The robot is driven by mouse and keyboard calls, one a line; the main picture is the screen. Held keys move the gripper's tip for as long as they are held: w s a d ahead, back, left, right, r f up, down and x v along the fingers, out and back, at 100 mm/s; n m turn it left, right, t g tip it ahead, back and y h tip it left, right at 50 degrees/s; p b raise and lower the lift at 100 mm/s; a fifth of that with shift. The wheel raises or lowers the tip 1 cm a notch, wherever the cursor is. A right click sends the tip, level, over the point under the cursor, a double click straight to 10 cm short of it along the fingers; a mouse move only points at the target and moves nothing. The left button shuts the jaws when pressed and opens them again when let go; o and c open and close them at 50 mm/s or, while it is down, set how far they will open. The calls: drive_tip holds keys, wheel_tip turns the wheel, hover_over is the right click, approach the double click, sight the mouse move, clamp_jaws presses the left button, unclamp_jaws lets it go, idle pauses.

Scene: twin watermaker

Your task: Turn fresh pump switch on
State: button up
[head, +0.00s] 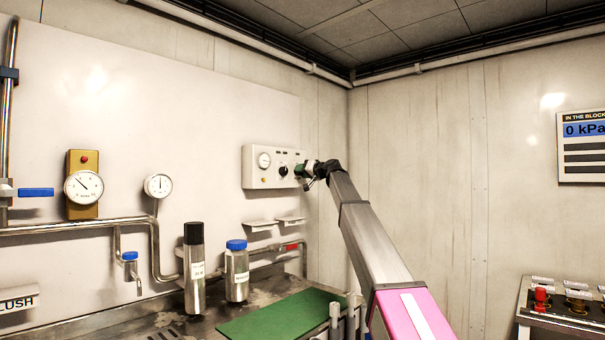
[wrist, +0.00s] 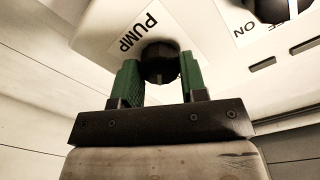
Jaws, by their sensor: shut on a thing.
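The fresh pump switch is on a pale control box (head: 262,178) fixed to the back wall. In the wrist view, a round black knob (wrist: 160,60) sits by a label reading PUMP; the rest of that label is not visible. My gripper (wrist: 158,78) has its two green fingers on either side of this knob and is shut on it. In the head view, my gripper (head: 308,171) is at the right end of the box and hides the switch. Which way the knob points is hard to tell.
A second black knob (wrist: 272,8) by an ON label is close by on the box; it also shows in the head view (head: 283,171). Two bottles (head: 195,270) (head: 237,273) and a green mat (head: 275,315) are below.

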drive_tip(key=shift+m, duration=1.8)
drive_tip(key=o, duration=0.9)
drive_tip(key=shift+s+d, duration=0.1)
drive_tip(key=v, duration=1)
drive_tip(key=shift+s+d, duration=0.15)
drive_tip(key=shift+d, duration=0.1)
